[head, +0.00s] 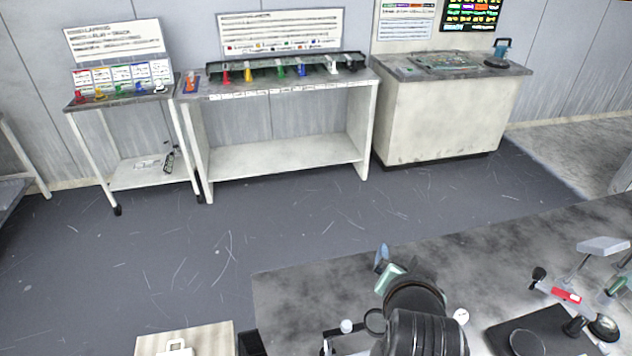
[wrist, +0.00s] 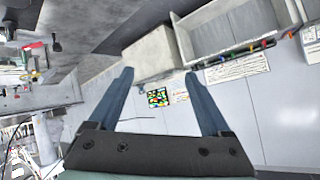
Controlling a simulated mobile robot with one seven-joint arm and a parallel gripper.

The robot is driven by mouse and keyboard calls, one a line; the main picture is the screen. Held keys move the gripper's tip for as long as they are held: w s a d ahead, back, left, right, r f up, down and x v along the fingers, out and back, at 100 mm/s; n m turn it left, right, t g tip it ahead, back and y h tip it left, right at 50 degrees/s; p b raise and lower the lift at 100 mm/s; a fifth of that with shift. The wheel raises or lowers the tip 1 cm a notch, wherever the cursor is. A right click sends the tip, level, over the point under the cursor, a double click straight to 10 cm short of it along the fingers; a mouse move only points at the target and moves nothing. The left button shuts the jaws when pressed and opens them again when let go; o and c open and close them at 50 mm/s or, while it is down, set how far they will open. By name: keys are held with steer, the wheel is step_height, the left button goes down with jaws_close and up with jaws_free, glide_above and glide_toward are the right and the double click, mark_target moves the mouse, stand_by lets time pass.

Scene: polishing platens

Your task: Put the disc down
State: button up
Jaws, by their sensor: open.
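My gripper (head: 383,265) is over the near grey worktop in the head view, seen from behind at the end of my dark arm. In the wrist view its two blue fingers (wrist: 158,73) are spread wide apart, with nothing held between them. No disc shows in the gripper. A dark round disc-like piece (head: 527,343) lies on a black square plate (head: 500,331) at the lower right of the head view, to the right of my gripper and apart from it. I cannot tell whether it is the task's disc.
The near worktop (head: 300,290) holds a red-handled tool (head: 566,295) and small fittings at right. Across open floor (head: 240,240) stand a wheeled cart (head: 125,98), a bench (head: 285,85) with coloured pieces, and a pale cabinet (head: 440,120). A pale box (head: 190,340) is at lower left.

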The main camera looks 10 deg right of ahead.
steer(key=w+a+r+n+t, duration=0.2)
steer(key=a+r+t, duration=0.1)
steer(key=r, duration=0.6)
steer(key=w+a+r+n+t, duration=0.1)
steer(key=w+a+r+t, duration=0.15)
steer(key=r, duration=0.65)
steer(key=s+a+r+n+t+y, duration=0.1)
steer(key=s+a+r+n+t, duration=0.1)
steer(key=r, duration=0.7)
steer(key=s+a+r+n+t+y, duration=0.2)
steer(key=s+a+r+t, duration=0.3)
steer(key=r, duration=0.5)
steer(key=s+a+r+n+t+y, duration=0.1)
steer(key=s+a+r+t, duration=0.3)
steer(key=r, duration=0.5)
steer(key=s+a+n, duration=0.1)
steer(key=s+a, duration=0.1)
steer(key=a, duration=0.1)
steer(key=shift+r, duration=0.15)
steer(key=shift+t, duration=0.25)
